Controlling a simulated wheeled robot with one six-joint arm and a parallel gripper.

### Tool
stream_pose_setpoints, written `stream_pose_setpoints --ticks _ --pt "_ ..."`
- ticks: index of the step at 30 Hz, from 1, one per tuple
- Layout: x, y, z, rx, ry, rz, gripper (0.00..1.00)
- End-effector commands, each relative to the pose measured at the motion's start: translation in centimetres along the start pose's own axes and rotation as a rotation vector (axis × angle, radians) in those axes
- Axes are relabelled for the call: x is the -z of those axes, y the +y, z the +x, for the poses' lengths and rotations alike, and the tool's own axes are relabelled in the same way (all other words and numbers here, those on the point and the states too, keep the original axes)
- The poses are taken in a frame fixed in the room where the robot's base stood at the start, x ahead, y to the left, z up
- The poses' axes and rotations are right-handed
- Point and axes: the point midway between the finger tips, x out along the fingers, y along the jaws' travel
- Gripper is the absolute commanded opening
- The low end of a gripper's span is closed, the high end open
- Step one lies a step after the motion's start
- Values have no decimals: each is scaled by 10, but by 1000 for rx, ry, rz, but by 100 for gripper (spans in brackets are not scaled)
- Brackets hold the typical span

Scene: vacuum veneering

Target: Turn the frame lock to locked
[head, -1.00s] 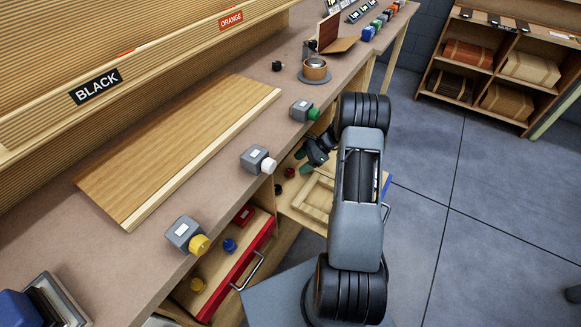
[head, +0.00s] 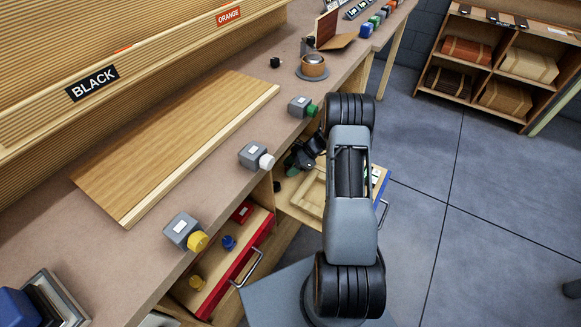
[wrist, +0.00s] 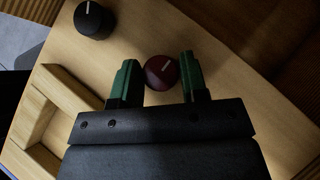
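A dark red round knob (wrist: 160,72) with a pale line on top sits on a wooden surface in the wrist view. A black round knob (wrist: 93,20) with a similar white line sits at upper left; it also shows in the head view (head: 277,186). No label shows which knob is the frame lock. My gripper (wrist: 159,74) is open, its two green fingers on either side of the red knob, with a gap at the left finger. I cannot tell whether the right finger touches it. In the head view my gripper (head: 298,158) hides the red knob.
A light wooden frame (head: 306,198) lies beside the knobs in an open drawer with a blue front (head: 382,187). Boxes with white (head: 267,161), green (head: 311,110) and yellow (head: 197,241) knobs line the bench edge. A red-fronted drawer (head: 238,275) stands open.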

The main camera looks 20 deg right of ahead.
Motion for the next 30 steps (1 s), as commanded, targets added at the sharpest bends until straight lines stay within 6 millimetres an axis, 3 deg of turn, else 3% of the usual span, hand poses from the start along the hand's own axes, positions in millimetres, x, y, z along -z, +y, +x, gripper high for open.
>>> stream_pose_setpoints --ticks 8,19,30 --pt "0 0 0 0 0 0 14" --pt "0 1 0 62 0 64 14" --pt "2 4 2 290 0 291 14"
